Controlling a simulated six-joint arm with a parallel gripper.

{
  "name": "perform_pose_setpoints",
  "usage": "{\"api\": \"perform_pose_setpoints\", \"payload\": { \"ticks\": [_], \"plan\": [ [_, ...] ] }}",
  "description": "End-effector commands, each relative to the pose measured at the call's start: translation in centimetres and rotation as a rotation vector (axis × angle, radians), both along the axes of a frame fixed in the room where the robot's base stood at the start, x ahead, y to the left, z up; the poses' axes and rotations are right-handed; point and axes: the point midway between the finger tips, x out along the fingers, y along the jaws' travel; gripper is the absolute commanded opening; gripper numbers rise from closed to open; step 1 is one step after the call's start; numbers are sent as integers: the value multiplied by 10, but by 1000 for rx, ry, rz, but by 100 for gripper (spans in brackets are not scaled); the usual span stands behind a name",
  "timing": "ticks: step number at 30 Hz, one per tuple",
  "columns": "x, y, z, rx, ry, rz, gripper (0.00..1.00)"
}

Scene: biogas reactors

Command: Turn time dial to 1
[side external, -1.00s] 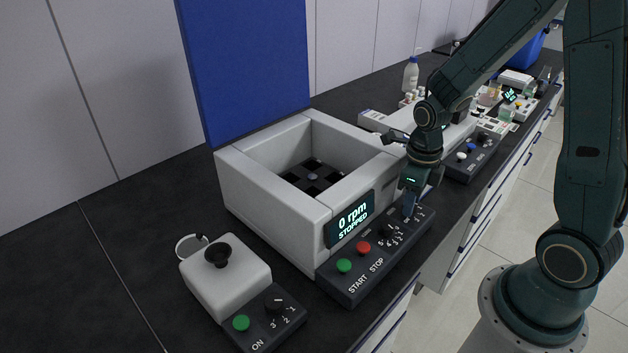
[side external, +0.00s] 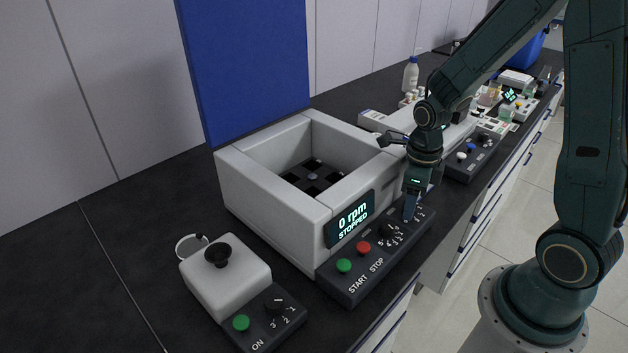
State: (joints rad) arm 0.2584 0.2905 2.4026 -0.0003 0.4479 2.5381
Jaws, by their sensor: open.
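The centrifuge's dark control panel (side external: 345,292) carries a green START button (side external: 344,265), a red STOP button (side external: 364,247) and a black dial (side external: 386,231) with numbers beside it. My gripper (side external: 410,213) points down at the right end of this panel, over the place of a second dial. It is open. The fingers hide that dial, so its pointer and setting cannot be read, and I cannot tell whether they touch it. The display (side external: 352,218) reads 0 rpm STOPPED.
The centrifuge's blue lid (side external: 245,70) stands open. A small white device (side external: 226,275) with its own dial (side external: 277,305) and green ON button (side external: 241,323) sits at front left. Another panel (side external: 470,160) with knobs lies right of my gripper. Bottles and equipment stand farther back.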

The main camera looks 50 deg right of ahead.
Motion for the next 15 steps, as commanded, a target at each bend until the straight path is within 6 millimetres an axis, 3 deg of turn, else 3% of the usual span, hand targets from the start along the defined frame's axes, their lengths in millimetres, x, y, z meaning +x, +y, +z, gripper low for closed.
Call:
{"api": "perform_pose_setpoints", "payload": {
  "ticks": [8,15],
  "plan": [
    [1,0,7,-1,-3,0,51],
    [0,0,27,-1,-3,0,51]
  ]
}}
